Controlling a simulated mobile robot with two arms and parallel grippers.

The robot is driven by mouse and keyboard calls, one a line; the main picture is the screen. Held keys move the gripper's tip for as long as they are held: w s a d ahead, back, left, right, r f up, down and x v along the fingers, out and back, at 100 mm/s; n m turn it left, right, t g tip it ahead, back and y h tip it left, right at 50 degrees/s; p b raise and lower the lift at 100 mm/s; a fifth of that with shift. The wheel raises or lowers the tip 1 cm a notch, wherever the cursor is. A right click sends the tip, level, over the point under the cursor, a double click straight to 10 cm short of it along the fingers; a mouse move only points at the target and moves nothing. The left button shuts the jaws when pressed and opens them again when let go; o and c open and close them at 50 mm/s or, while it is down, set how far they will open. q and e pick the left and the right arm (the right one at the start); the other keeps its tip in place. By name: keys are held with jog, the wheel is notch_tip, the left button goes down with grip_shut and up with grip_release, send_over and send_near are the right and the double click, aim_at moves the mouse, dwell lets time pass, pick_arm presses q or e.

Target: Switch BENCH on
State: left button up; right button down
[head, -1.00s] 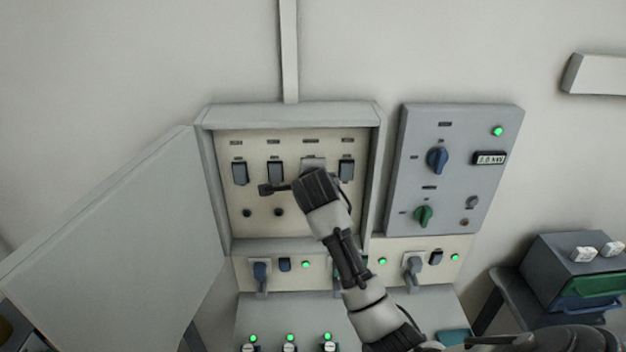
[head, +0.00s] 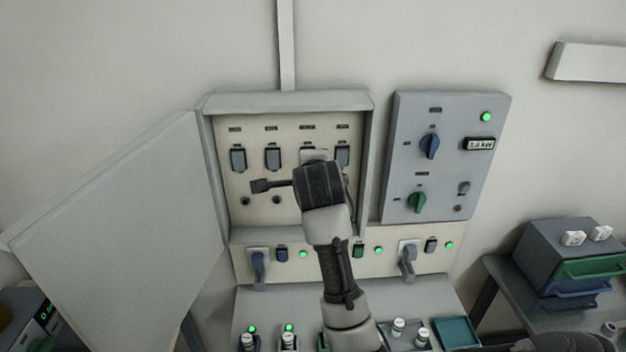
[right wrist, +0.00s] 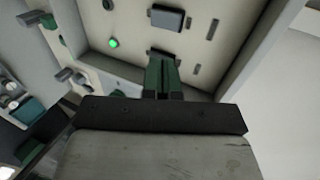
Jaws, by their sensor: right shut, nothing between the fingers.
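An open wall cabinet (head: 290,104) holds a cream panel with a row of dark switches, among them the first (head: 238,159), second (head: 273,158) and fourth (head: 343,155). Labels above them are too small to read, so I cannot tell which is BENCH. My right gripper (head: 320,185) covers the third position and the lamps below. In the right wrist view its shut, empty green fingers (right wrist: 162,70) point at a dark switch (right wrist: 161,52); contact is unclear. Another switch (right wrist: 167,18) is beside it, and a lamp (right wrist: 113,43) glows green. My left gripper is not in view.
The cabinet door (head: 120,200) stands open to the left. A grey control box (head: 445,170) with blue and green knobs hangs at right. Plugs and lit lamps (head: 303,254) sit below the cabinet. A drawer unit (head: 545,250) stands far right.

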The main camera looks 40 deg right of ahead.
jog(key=shift+v, duration=1.1)
